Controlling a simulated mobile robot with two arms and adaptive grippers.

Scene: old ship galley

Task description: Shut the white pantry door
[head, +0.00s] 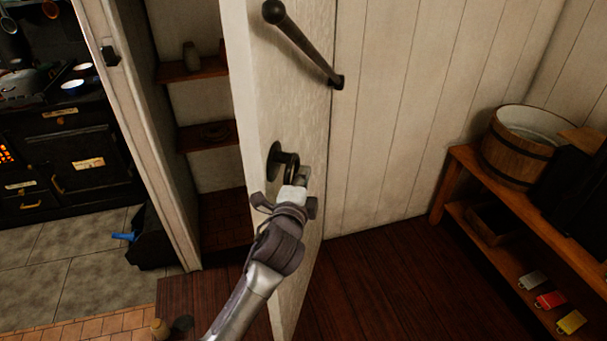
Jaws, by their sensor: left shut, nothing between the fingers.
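The white pantry door (285,98) stands open, its near edge facing me, with pantry shelves visible in the opening to its left. A dark bar handle (303,45) runs slantwise across its upper face. A dark knob or latch fitting (280,158) sits lower on the door. My left gripper (297,180) is shut and empty, at the door's face right by this lower fitting. It covers part of the fitting, and I cannot tell whether it touches it. My right gripper is not in view.
A wooden shelf unit (463,158) stands at the right wall with a wooden tub (521,148) on top. The door frame post (150,130) is left of the pantry shelves (207,137). A black stove (65,150) is far left. Dark floor (400,285) right of the door is clear.

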